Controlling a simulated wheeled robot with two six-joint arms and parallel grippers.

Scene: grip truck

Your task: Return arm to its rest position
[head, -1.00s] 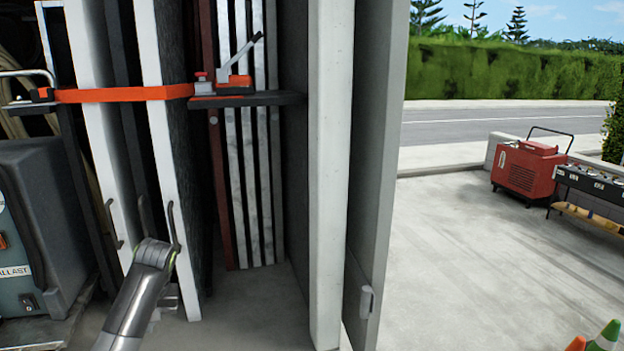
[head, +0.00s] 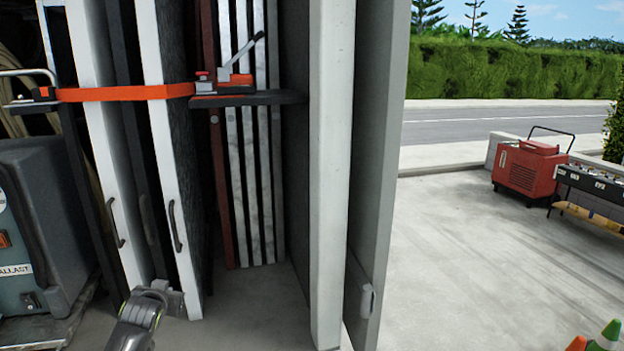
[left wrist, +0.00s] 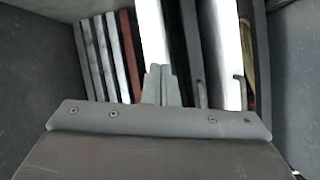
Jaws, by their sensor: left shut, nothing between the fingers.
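My left arm (head: 138,322) comes in from the bottom of the head view, low in front of the white upright panels. Its grey hand is at the panels' lower ends, and its fingers are hard to make out there. In the left wrist view my left gripper (left wrist: 161,84) shows its two fingers together with nothing between them. It appears apart from the panels behind it. My right gripper is not in view.
Upright panels with dark handles (head: 177,226) stand behind an orange strap (head: 125,93) and a latch (head: 222,84). A grey ballast box (head: 45,225) is at left. A white post (head: 330,180) and open door (head: 378,180) stand at right. Outside are a red generator (head: 527,168) and cones (head: 605,335).

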